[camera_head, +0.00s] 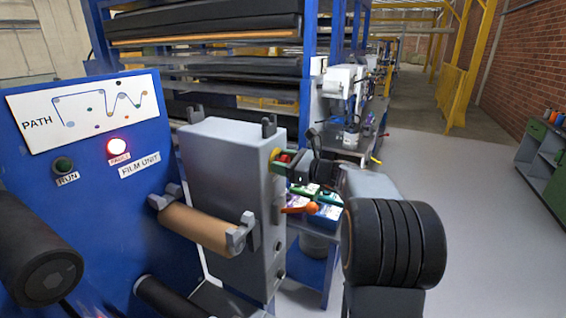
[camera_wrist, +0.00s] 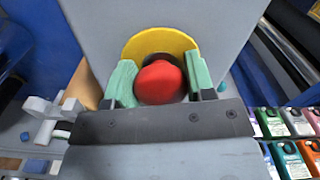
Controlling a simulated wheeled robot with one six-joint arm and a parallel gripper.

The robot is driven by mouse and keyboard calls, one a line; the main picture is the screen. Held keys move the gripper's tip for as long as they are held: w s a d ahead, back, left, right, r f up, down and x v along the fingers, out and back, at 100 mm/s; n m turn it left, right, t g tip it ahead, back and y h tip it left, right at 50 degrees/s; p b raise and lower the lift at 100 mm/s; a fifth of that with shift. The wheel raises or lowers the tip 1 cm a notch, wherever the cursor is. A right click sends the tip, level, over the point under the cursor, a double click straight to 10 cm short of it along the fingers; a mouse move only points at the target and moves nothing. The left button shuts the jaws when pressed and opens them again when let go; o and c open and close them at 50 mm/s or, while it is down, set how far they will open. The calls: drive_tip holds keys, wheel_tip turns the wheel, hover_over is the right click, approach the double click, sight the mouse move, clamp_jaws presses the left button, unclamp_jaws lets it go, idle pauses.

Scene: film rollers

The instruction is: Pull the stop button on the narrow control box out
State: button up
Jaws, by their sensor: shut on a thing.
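The narrow grey control box (camera_head: 228,165) stands beside the blue film unit panel. Its red stop button (camera_wrist: 158,83) sits in front of a yellow round plate (camera_wrist: 162,42) on the box face; in the head view the red button (camera_head: 285,158) shows only in part behind my gripper. My gripper (camera_wrist: 160,85) is at the button, with one green finger on each side of it, shut on its red head. A dark collar shows between the red head and the yellow plate. In the head view my gripper (camera_head: 290,168) reaches the box from the right.
A brown roller (camera_head: 197,228) is on the left. The blue panel (camera_head: 90,150) has a lit red fault lamp (camera_head: 117,147). Small coloured boxes (camera_wrist: 290,140) lie at the right.

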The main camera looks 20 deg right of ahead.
drive_tip(key=shift+s+d, duration=0.45)
drive_tip(key=o, duration=1.1)
drive_tip(key=shift+s+d, duration=0.15)
drive_tip(key=shift+o, duration=0.8)
drive_tip(key=b+v, duration=0.2)
drive_tip(key=v, duration=1.1)
drive_tip(key=shift+s, duration=0.25)
drive_tip(key=shift+d, duration=0.1)
